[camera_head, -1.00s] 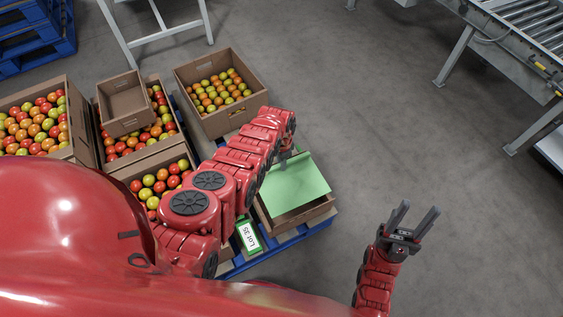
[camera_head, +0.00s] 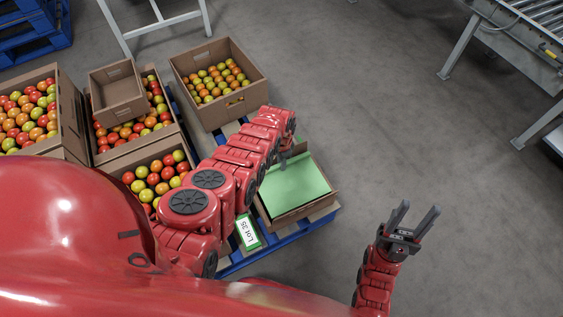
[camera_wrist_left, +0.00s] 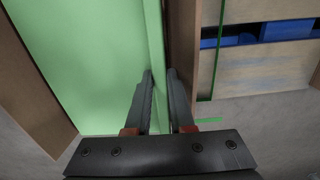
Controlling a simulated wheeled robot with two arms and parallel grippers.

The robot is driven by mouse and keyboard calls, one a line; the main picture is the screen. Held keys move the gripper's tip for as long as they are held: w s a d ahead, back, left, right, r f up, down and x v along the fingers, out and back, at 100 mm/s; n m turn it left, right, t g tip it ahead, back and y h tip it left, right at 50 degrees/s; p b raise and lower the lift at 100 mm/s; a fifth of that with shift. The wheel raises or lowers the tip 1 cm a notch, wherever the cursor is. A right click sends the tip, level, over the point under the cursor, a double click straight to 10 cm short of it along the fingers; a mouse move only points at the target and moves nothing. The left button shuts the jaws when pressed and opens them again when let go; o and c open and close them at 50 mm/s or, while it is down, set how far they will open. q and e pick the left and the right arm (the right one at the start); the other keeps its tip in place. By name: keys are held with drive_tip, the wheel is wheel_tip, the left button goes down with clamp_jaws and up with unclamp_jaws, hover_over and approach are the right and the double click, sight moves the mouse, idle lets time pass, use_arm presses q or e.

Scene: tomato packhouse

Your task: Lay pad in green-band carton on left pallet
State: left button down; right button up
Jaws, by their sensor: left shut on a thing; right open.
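The pad (camera_head: 296,188) is a light green sheet over a cardboard carton (camera_head: 306,211) at the near right of the pallet (camera_head: 283,243). My left gripper (camera_head: 286,158) is at the pad's far edge in the head view, its fingertips partly hidden by my arm. In the left wrist view the fingers (camera_wrist_left: 158,88) are shut on the edge of the pad (camera_wrist_left: 88,60), beside a carton wall (camera_wrist_left: 183,50). The pad appears to lie within or just at the carton's rim; its exact depth is unclear. My right gripper (camera_head: 413,222) is open and empty over the floor.
A green-edged "Lot 35" card (camera_head: 249,233) lies beside the carton. A tomato carton (camera_head: 214,112) stands behind; more tomato cartons are at left, one carrying a small empty carton (camera_head: 118,89). A conveyor (camera_head: 515,50) stands at upper right. The floor at right is clear.

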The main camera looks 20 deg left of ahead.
use_arm(q)
drive_tip(key=c, duration=0.7)
unclamp_jaws()
drive_tip(key=c, duration=0.3)
wheel_tip(320, 180, up, 10)
drive_tip(key=p, duration=1)
